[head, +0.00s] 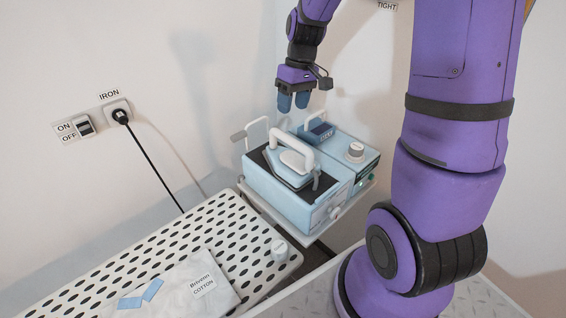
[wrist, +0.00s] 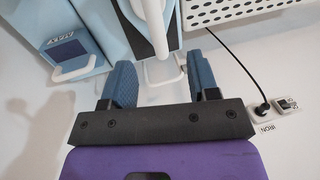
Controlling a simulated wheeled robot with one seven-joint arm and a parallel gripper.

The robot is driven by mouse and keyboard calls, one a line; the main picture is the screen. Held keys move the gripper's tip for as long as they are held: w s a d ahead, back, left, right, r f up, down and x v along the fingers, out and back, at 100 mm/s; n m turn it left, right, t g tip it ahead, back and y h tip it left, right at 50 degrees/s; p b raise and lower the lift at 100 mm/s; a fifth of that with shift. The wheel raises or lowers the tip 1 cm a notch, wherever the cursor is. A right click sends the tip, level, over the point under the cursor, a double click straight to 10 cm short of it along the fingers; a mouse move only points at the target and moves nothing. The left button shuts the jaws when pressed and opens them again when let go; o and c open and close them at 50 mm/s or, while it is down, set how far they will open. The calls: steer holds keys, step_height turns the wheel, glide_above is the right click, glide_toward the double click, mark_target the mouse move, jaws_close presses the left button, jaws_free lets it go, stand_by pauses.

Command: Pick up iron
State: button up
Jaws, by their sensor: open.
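The iron (head: 289,167) is light blue with a white loop handle and rests on the dark top of a light blue station (head: 290,203). My gripper (head: 292,103) hangs above and behind the station, pointing down, with its blue fingers apart and nothing between them. In the wrist view, my gripper (wrist: 160,78) is open, and the white handle of the iron (wrist: 155,25) shows beyond the fingertips, roughly in line with the gap. The fingers do not touch the handle. Most of the iron's body is cut off in the wrist view.
A perforated white ironing board (head: 225,235) holds a cloth (head: 185,285) labelled cotton. A second blue unit (head: 350,155) with a knob stands right of the station. A wall socket (head: 117,112) with a black cord and an on/off switch (head: 84,125) are at left.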

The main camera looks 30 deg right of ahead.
mark_target(289, 142)
steer(key=f, duration=0.4)
steer(key=a+f, duration=0.1)
steer(key=f, duration=0.1)
steer(key=shift+w, duration=0.1)
steer(key=shift+s+a+f, duration=0.1)
steer(key=shift+s+f, duration=0.1)
steer(key=shift+f, duration=1.2)
steer(key=shift+s+a+f, duration=0.1)
steer(key=shift+s+f, duration=0.05)
steer(key=shift+f, duration=1.25)
steer(key=shift+f, duration=0.2)
jaws_close()
